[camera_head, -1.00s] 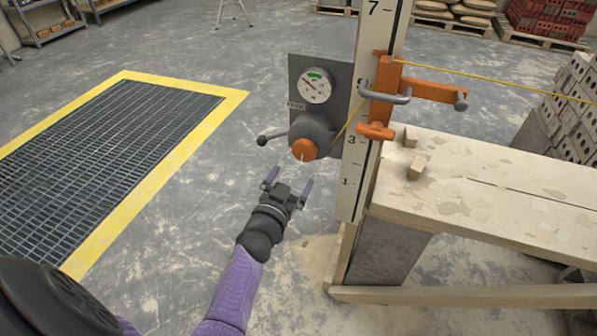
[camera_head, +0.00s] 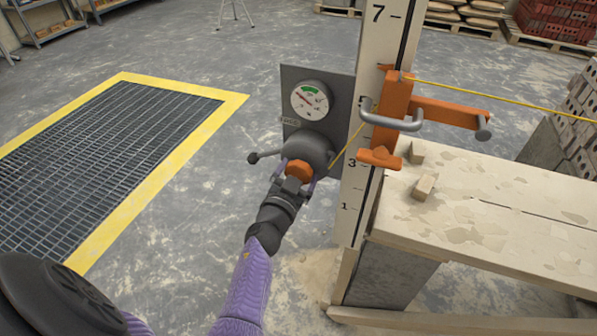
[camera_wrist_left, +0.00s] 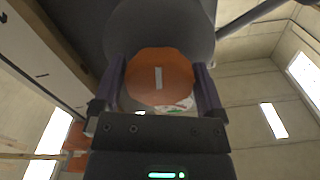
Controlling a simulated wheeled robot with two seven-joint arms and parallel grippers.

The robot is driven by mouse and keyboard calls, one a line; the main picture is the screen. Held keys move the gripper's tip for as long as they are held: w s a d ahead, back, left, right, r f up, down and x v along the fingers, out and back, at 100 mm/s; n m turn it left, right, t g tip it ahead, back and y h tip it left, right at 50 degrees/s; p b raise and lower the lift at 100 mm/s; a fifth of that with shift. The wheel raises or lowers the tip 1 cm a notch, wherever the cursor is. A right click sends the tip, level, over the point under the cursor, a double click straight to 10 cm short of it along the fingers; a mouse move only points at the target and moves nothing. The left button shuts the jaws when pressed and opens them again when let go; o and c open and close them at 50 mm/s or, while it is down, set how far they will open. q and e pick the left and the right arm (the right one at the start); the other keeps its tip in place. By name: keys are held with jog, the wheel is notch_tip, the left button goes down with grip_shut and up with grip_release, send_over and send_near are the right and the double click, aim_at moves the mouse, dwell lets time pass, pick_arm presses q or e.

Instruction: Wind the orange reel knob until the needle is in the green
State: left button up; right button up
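The orange reel knob (camera_head: 298,170) sits on the front of a dark grey round reel housing (camera_head: 309,152). Above it is a white gauge (camera_head: 310,101) with a green band at the top; its red needle points to the upper left, outside the green. My left gripper (camera_head: 294,180) is at the knob with its fingers spread, one on each side. In the left wrist view, the knob (camera_wrist_left: 160,77) with its pale mark lies between the two fingers (camera_wrist_left: 159,88), which look open around it. My right gripper is not in view.
A dark crank handle (camera_head: 255,158) sticks out left of the housing. To the right stand a numbered post (camera_head: 355,200) with an orange clamp (camera_head: 393,108), a taut yellow line (camera_head: 500,97) and a plank bench (camera_head: 480,200). A yellow-edged floor grate (camera_head: 110,145) lies left.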

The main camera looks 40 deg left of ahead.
pick_arm(q)
jog(key=c, duration=0.8)
jog(key=m, duration=0.6)
jog(key=shift+a, duration=0.1)
jog(key=m+b, duration=0.1)
jog(key=m, duration=0.4)
jog(key=shift+r+m, duration=0.1)
jog(key=shift+m, duration=0.2)
jog(key=o, duration=1)
jog(key=shift+s, duration=0.1)
